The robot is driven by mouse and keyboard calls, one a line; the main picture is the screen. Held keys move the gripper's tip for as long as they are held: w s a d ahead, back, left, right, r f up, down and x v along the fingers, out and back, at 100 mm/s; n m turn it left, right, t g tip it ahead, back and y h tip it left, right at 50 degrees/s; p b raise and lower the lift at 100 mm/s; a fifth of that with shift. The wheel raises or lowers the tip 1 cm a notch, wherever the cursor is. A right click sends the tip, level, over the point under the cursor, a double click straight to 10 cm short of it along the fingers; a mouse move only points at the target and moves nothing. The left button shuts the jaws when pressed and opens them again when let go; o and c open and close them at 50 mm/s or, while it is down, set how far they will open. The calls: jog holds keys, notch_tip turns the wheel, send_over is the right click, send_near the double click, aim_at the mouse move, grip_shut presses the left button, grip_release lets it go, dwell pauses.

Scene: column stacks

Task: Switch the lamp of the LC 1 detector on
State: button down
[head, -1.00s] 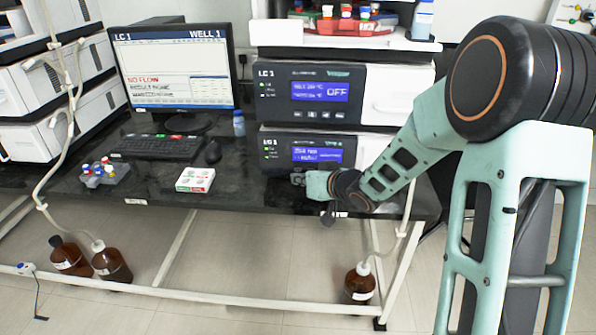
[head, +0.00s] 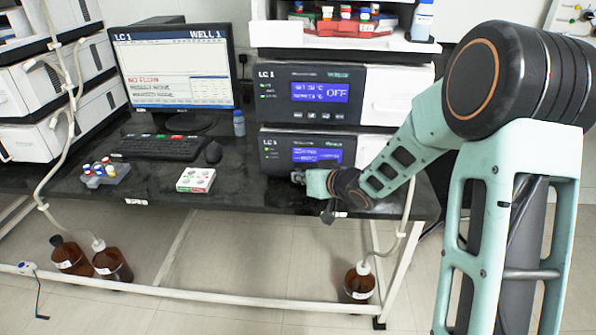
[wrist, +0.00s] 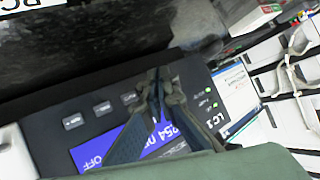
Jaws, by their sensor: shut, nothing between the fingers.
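The LC 1 detector (head: 277,159) is the lower of two stacked dark-fronted modules in the head view, with a blue display (head: 318,151). In the wrist view its front (wrist: 55,150) fills the middle. The display (wrist: 95,150) reads 254 and OFF, partly covered by my fingers. A row of small buttons (wrist: 102,108) runs beside the display; my fingers hide part of that row. My gripper (wrist: 156,76) is shut and empty, its tips over the button row. I cannot tell whether they touch. In the head view my gripper (head: 297,176) is at the detector's lower front.
The upper LC 1 module (head: 277,94) has its own display showing OFF. A monitor (head: 172,75), keyboard (head: 157,147), mouse (head: 213,153), vial rack (head: 105,175) and white-green box (head: 196,180) are to the left. Black bench top (head: 255,195) is clear before the box.

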jog(key=shift+w, duration=0.45)
dwell(0.3)
jog(key=shift+s, duration=0.85)
jog(key=shift+s, duration=0.1)
jog(key=s, duration=0.5)
jog(key=shift+w+a, duration=0.15)
dwell(0.6)
